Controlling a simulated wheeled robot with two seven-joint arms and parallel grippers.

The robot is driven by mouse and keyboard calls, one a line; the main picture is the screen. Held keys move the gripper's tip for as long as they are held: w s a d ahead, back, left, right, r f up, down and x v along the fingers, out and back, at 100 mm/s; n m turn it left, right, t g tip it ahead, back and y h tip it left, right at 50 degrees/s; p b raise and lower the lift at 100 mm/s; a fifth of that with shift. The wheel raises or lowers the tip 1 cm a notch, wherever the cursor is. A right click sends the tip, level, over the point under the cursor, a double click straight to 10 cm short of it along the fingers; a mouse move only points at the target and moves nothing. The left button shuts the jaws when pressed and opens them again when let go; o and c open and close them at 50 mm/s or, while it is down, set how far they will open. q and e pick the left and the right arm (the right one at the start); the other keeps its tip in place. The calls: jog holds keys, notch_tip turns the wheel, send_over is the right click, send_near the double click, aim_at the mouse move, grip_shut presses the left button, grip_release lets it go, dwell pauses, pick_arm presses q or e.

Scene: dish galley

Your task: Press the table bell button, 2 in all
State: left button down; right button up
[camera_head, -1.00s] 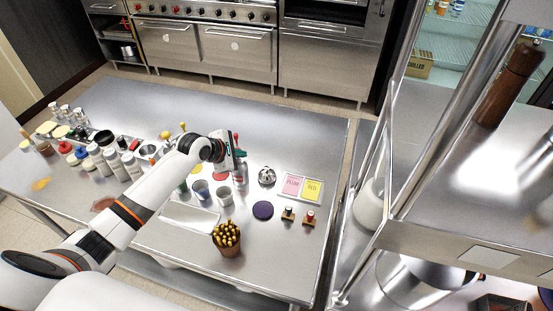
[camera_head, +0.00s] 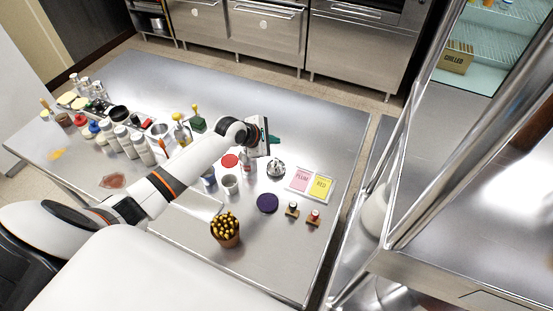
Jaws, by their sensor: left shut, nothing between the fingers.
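The table bell (camera_head: 275,169) is a small silver dome on the steel table, right of the middle, in the head view. Its top shows as a small knob. My left gripper (camera_head: 275,140) is shut and empty. It is at the end of the white arm reaching in from the left, and appears above and just behind the bell in the picture, apart from it. The fingertips are small and partly hidden by the wrist. My right gripper is not in view.
A purple disc (camera_head: 267,203), two small stamps (camera_head: 313,216), a pencil pot (camera_head: 226,232) and a grey cup (camera_head: 230,185) stand nearer. Bottles (camera_head: 128,140) crowd the left. The table's far part is clear.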

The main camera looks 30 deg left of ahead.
pick_arm(q)
jog(key=b, duration=0.4)
send_over(276, 160)
jog(key=s, duration=0.1)
jog(key=f, duration=0.4)
jog(key=shift+s+a, duration=0.15)
jog(key=shift+a, duration=0.15)
jog(key=shift+f+b, duration=0.3)
jog(key=shift+f, duration=0.9)
jog(key=shift+f, duration=0.15)
jog(key=shift+f, duration=0.25)
jog(key=shift+f, duration=0.55)
dwell(0.7)
dwell(0.4)
jog(key=shift+r+p, duration=0.95)
jog(key=shift+p, duration=0.3)
